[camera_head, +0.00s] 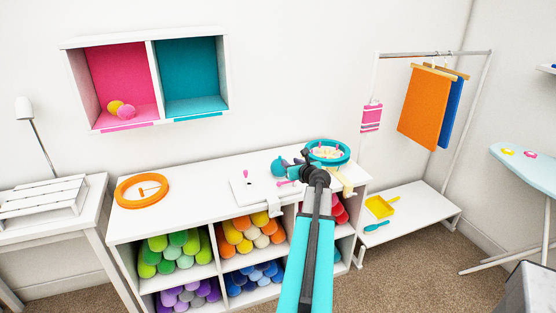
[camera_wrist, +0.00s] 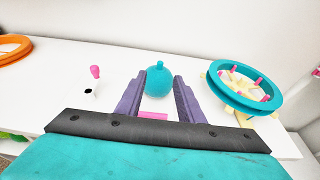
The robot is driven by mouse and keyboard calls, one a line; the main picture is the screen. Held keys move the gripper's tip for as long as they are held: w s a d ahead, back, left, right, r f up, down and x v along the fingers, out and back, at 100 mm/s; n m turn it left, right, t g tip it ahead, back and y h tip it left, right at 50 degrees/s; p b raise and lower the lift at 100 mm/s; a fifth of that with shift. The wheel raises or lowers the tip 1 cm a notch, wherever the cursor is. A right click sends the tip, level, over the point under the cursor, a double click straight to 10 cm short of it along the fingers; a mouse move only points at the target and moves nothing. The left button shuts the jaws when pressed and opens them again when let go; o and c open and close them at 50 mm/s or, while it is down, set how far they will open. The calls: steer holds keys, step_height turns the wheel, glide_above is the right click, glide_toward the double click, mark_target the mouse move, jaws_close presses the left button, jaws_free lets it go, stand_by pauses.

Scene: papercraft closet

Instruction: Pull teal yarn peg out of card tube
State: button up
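A round teal thing with a small nub on top, seemingly the teal yarn peg (camera_wrist: 158,80), stands on the white counter between my fingertips in the wrist view. My gripper (camera_wrist: 158,84) is open, with one finger to each side of it and slim gaps showing. In the head view the teal peg (camera_head: 278,167) shows just left of my gripper (camera_head: 296,164). I cannot make out the card tube; the peg's lower part is not clear. A pink piece (camera_wrist: 153,115) lies low between my fingers, nearer my palm.
A pink peg (camera_wrist: 95,72) stands to the left near a dark hole on a white board (camera_head: 240,191). A teal ring with pink pegs (camera_wrist: 222,70) sits close on the right. An orange ring (camera_head: 128,198) lies at the counter's left end. Yarn rolls fill the cubbies below.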

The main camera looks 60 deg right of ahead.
mark_target(280, 157)
steer(key=shift+w+a, duration=0.1)
steer(key=shift+w, duration=0.1)
steer(key=shift+x, duration=1.25)
steer(key=shift+p+x, duration=0.6)
steer(key=shift+x, duration=2.45)
steer(key=shift+d+p+x, duration=0.2)
steer(key=shift+p+x, duration=0.5)
steer(key=shift+x, duration=1.9)
steer(key=shift+s+f, duration=0.1)
steer(key=shift+s, duration=0.1)
